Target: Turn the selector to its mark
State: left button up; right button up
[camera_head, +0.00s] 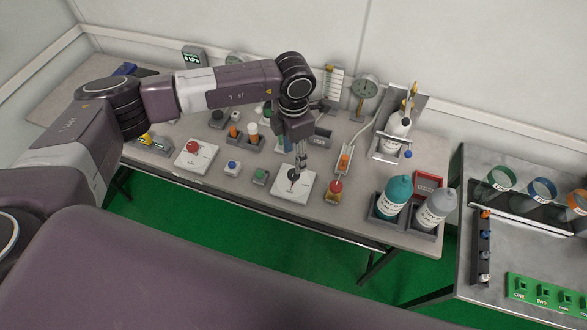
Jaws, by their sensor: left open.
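The selector appears as a dark knob (293,174) on a white square plate (305,186) near the front edge of the bench. My left gripper (296,175) points down at the knob from above, with its fingertips at or just over it. It is open, and I cannot tell whether the fingers touch the knob. The fingers partly cover the knob, and its mark is too small to make out. My right gripper is not in the picture.
A teal bottle (394,193) and a grey bottle (435,207) stand further right. A second table (520,250) adjoins at right.

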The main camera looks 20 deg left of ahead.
aim_at(293, 173)
pick_arm(q)
jog(key=shift+a+f, duration=0.15)
jog(key=shift+f, duration=0.2)
notch_tip(293, 173, down, 7)
jog(key=shift+p, duration=1.05)
jog(key=shift+c, duration=0.4)
jog(key=c, duration=1.1)
